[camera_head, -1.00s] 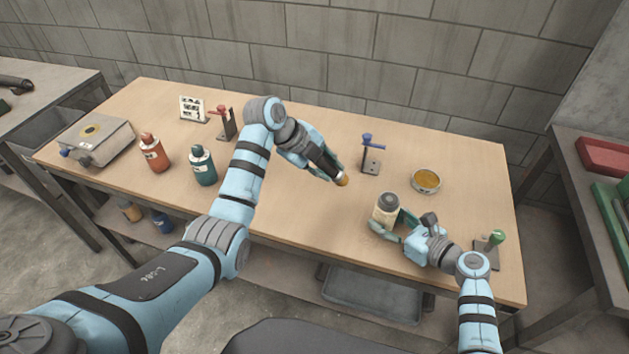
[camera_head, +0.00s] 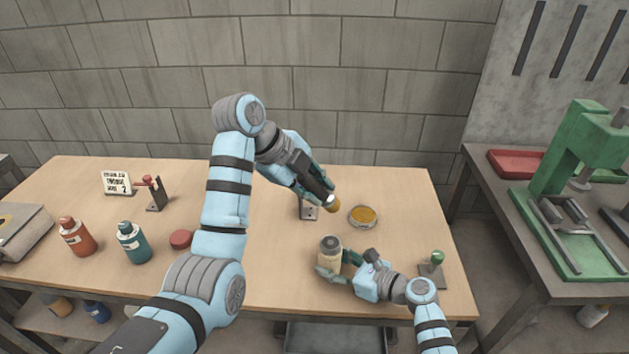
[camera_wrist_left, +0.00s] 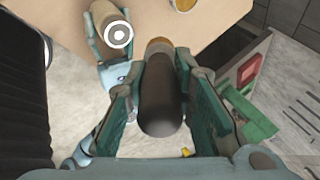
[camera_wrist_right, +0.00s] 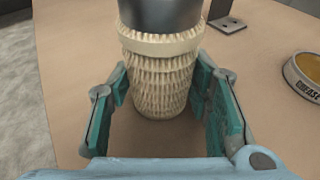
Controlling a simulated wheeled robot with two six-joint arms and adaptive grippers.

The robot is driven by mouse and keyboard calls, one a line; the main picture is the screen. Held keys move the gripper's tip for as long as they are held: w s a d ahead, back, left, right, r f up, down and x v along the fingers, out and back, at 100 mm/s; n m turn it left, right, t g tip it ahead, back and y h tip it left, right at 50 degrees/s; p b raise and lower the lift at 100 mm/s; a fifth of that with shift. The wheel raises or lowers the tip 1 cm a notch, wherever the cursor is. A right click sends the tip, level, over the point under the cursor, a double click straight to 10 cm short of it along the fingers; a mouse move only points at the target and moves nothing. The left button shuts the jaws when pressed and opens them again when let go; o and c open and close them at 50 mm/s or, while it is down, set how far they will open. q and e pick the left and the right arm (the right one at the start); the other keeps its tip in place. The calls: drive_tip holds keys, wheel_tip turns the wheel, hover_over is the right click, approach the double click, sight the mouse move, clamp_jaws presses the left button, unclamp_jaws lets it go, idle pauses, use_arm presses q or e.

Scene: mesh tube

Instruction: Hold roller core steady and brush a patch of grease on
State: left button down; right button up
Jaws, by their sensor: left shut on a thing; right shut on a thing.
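The roller core (camera_head: 330,256) is a cream, ribbed cylinder with a dark grey top, upright on the table. My right gripper (camera_head: 340,268) is shut on its sides; the right wrist view shows the fingers either side of the ribbed core (camera_wrist_right: 160,80). My left gripper (camera_head: 324,190) is shut on a brush with a dark handle (camera_wrist_left: 160,100) and a yellowish tip (camera_head: 333,205). The brush slants down to the right, above the table, its tip left of the round grease tin (camera_head: 363,216) in the head view. The tin holds amber grease, and its label shows in the right wrist view (camera_wrist_right: 305,88).
A metal stand (camera_head: 309,212) is partly hidden behind my left gripper. A green-knobbed stand (camera_head: 433,268) is right of my right gripper. Orange (camera_head: 75,237) and teal (camera_head: 133,243) bottles and a red-knobbed stand (camera_head: 154,193) stand left. A green press (camera_head: 575,190) is on the right bench.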

use_arm(q)
drive_tip(key=shift+r, duration=0.1)
drive_tip(key=shift+r, duration=0.3)
drive_tip(key=shift+f, duration=3.9)
drive_tip(key=shift+s+r, duration=0.6)
drive_tip(key=shift+s, duration=2.05)
drive_tip(key=shift+w+f, duration=0.75)
drive_tip(key=shift+w, duration=2)
drive_tip(key=shift+r, duration=4)
drive_tip(key=shift+s, duration=0.1)
